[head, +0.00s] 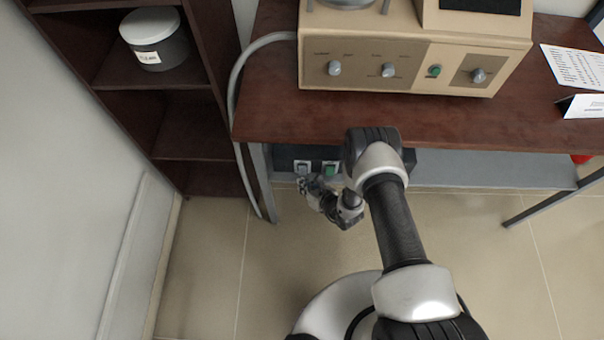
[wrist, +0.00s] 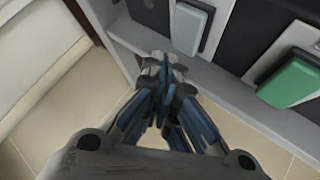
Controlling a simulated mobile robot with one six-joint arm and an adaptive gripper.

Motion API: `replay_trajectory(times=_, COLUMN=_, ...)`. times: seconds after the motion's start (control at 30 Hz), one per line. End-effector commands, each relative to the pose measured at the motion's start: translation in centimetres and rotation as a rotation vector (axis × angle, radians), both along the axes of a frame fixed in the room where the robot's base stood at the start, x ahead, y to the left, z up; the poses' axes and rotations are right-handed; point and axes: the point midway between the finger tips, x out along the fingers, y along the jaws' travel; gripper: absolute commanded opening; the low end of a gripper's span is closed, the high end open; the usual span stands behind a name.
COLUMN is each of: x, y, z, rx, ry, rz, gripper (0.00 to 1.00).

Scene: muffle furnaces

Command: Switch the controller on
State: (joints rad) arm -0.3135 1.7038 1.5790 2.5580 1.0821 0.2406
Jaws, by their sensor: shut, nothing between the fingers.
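A dark controller box (head: 284,153) is fixed under the desk top, with two rocker switches on its front. The left switch (head: 302,167) is grey and the right switch (head: 330,168) is green. In the wrist view the grey switch (wrist: 187,27) is just beyond my fingertips and the green switch (wrist: 290,82) is to the right. My gripper (head: 304,184) is shut and empty, just below the grey switch. It also shows in the wrist view (wrist: 163,68), its fingertips over the grey ledge. I cannot tell whether they touch anything. My arm hides part of the box.
A beige instrument (head: 415,55) with knobs and a green button stands on the brown desk (head: 270,100). A grey cable (head: 236,80) hangs at the desk's left edge. A dark shelf (head: 185,120) with a grey tub (head: 156,40) is at left. The floor (head: 480,270) is clear.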

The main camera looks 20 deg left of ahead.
Motion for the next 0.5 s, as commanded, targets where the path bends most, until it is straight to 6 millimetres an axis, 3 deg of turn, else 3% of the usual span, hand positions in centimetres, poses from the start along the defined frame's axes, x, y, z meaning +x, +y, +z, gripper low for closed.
replay_trajectory(times=0.5, x=0.84, y=0.21, z=-0.12, rx=0.0, ry=0.0, rz=0.0, gripper=0.0)
